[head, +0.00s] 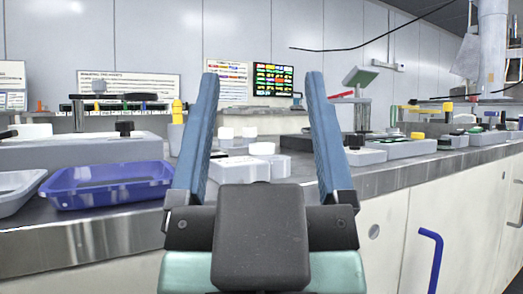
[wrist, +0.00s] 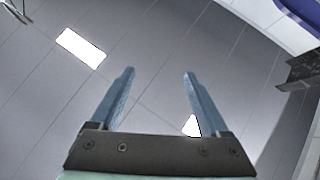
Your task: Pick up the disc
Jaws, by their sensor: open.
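My gripper (head: 262,77) is open in the middle of the head view, its two blue fingers pointing up with nothing between them. In the wrist view my gripper (wrist: 159,73) is also open and empty. No thing is clearly the disc. Small white round pieces (head: 262,148) sit on and by a white box (head: 250,168) on the bench, seen between the fingers. I cannot tell whether one of them is the disc. My gripper hides part of the bench behind it.
A blue tray (head: 105,198) stands at the bench's (head: 90,243) left front, beside a pale tray (head: 18,190). Grey platen units (head: 400,150) line the right side. Cabinet doors (head: 385,240) with a blue handle (head: 434,262) are below. A grey panelled surface fills most of the wrist view.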

